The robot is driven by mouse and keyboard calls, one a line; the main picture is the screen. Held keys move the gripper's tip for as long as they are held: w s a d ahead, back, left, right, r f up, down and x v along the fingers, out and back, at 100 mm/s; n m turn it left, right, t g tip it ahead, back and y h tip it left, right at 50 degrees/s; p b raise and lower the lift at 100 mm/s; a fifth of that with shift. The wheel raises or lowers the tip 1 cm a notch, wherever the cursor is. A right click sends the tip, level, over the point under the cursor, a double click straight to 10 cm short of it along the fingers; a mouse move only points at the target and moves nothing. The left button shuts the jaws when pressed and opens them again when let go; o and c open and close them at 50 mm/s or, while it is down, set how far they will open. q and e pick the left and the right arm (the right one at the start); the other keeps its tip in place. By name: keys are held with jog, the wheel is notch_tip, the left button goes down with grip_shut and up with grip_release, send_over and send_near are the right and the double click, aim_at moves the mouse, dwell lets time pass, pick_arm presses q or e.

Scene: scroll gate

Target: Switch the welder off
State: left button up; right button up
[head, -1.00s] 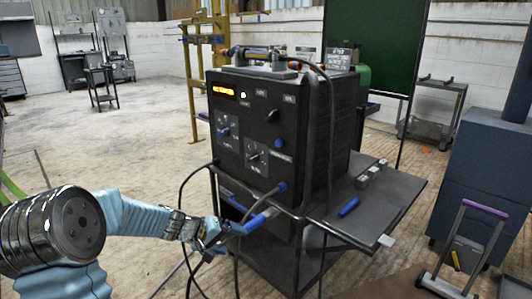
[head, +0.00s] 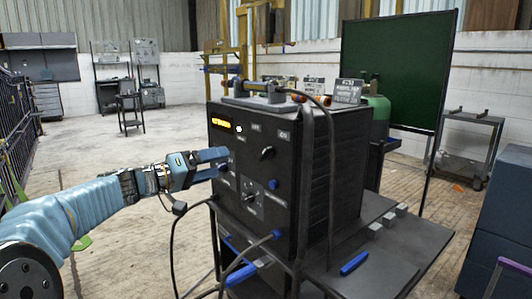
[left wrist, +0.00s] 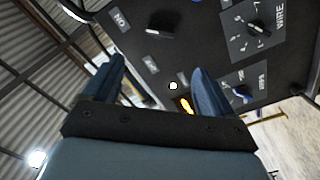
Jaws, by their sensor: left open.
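The welder (head: 290,200) is a black box on a cart in the middle of the head view, its front panel facing left. Its orange display (head: 221,124) and a small white light (head: 239,129) glow. A black switch knob (head: 267,153) sits below two labels on the panel; the upper right one seems to read ON. In the left wrist view the black knob (left wrist: 162,22) lies beyond the fingertips, near the ON label (left wrist: 120,20). My left gripper (head: 220,163) is open and empty, its fingers pointing at the panel's left side, left of the switch; contact is unclear.
Other dials (head: 250,197) and a blue plug (head: 273,184) stick out of the panel. Dark cables (head: 178,235) hang in front of the cart. A blue-handled tool (head: 354,264) lies on the side shelf. Open floor lies left of the welder.

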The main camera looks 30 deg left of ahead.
aim_at(265, 154)
pick_arm(q)
jog(key=shift+p+x, duration=1.35)
jog(key=shift+x, duration=5.25)
jog(key=c, duration=1.1)
